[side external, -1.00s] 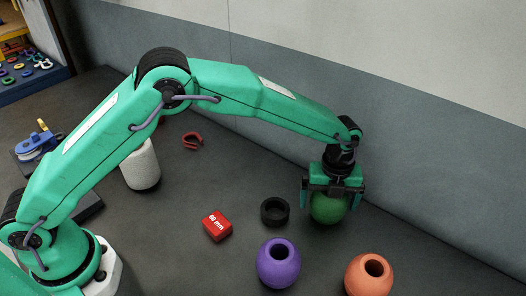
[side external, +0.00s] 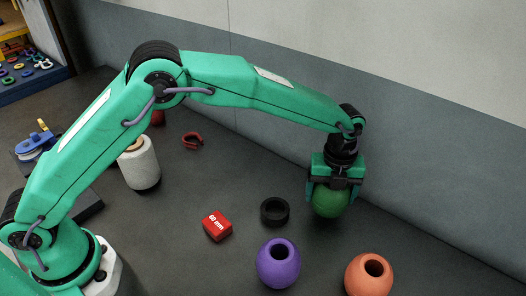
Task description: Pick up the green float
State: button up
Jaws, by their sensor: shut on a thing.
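The green float (side external: 331,203) is a dark green ball at the right of the side view. My gripper (side external: 335,192) points down over it, with a finger on each side, and is shut on it. The gripper body hides the top of the float. The float hangs at or just above the dark floor; a gap under it is hard to make out.
A black ring (side external: 275,212) lies left of the float. A purple float (side external: 278,263) and an orange float (side external: 369,275) stand in front. A red 60 mm block (side external: 217,226), a white spool (side external: 139,166) and a red shackle (side external: 192,141) lie further left. A grey wall (side external: 430,150) rises behind.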

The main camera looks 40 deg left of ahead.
jog(key=shift+r, duration=0.9)
jog(key=s+d+r, duration=0.5)
jog(key=s+r, duration=0.1)
jog(key=s, duration=0.4)
jog(key=shift+s+r, duration=0.2)
jog(key=shift+r, duration=0.1)
jog(key=shift+d, duration=0.1)
